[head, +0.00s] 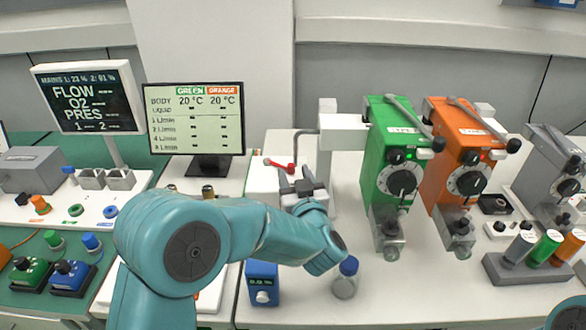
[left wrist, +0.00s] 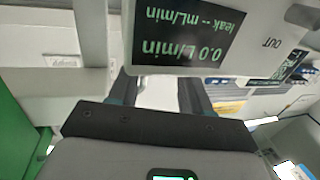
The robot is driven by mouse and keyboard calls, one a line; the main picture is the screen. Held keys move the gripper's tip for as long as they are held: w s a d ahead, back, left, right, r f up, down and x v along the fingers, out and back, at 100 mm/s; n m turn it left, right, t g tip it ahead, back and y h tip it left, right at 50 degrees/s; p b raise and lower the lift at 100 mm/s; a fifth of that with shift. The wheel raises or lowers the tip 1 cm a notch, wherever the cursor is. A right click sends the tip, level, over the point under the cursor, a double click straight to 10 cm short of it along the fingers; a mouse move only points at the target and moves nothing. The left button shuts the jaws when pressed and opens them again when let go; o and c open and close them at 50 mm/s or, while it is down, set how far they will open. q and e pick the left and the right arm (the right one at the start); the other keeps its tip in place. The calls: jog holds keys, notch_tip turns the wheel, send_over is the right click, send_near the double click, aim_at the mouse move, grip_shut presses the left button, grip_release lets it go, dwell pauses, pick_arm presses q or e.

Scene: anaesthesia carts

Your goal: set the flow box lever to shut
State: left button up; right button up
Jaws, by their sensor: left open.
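The flow box (head: 262,182) is a white box on the white bench, left of the green vaporizer, with a red lever (head: 277,164) on top. The lever lies roughly sideways in the head view. My left gripper (head: 297,174) is open beside the lever's right end; I cannot tell whether it touches. In the left wrist view the flow box (left wrist: 160,62) shows upside down, with a dark display (left wrist: 185,30) reading 0.0 L/min and "leak -- mL/min". My open left fingers (left wrist: 158,92) point at its lower edge. The lever is not visible there. My right gripper is out of view.
The green vaporizer (head: 385,150) and orange vaporizer (head: 455,150) stand to the right. A blue-capped bottle (head: 345,284) and a blue box (head: 262,275) are below my left forearm. A monitor (head: 195,120) stands behind left.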

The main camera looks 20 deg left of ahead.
pick_arm(q)
jog(key=shift+x, duration=0.8)
grip_shut()
jog(key=shift+r, duration=0.1)
